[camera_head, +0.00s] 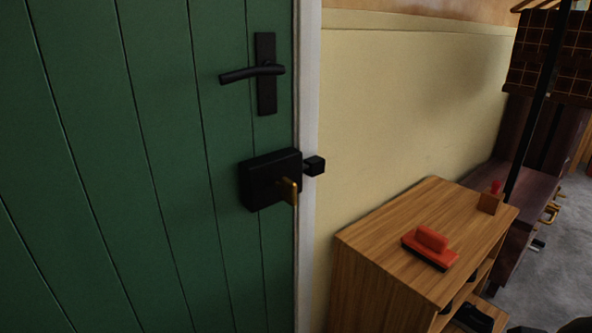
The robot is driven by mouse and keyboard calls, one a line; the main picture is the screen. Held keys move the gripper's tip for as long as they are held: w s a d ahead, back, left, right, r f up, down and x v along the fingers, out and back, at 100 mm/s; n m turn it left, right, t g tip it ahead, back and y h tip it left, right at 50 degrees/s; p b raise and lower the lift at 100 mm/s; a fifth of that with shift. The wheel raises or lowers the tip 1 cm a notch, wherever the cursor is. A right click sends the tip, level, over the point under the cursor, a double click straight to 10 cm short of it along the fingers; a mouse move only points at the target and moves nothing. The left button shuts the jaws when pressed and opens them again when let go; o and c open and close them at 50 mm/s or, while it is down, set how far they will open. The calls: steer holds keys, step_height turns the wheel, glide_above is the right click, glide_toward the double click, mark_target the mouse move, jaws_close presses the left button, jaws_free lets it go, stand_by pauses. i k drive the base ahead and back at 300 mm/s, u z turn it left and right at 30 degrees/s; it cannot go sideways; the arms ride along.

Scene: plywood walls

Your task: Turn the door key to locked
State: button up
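A green plank door (150,150) fills the left of the head view and looks shut against its white frame (309,220). A black lock box (262,181) sits on the door below the black lever handle (266,75). A brass-coloured key (288,191) sticks out of the front of the lock box, its flat head seeming upright. A small black block (314,166) sits on the frame just right of the lock box. I cannot tell whether a bolt joins them. My gripper is not in view.
A wooden cabinet (385,258) stands right of the door against the cream wall (400,100). A red-handled brush-like object (430,247) and a small wooden block with a red top (491,200) are on it. A dark bench (520,190) stands farther right. Space before the lock looks clear.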

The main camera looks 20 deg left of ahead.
mark_target(287, 187)
steer(key=z, duration=0.85)
steer(key=k, duration=0.85)
steer(key=u, duration=1.1)
steer(key=i, duration=0.5)
steer(key=z, duration=0.05)
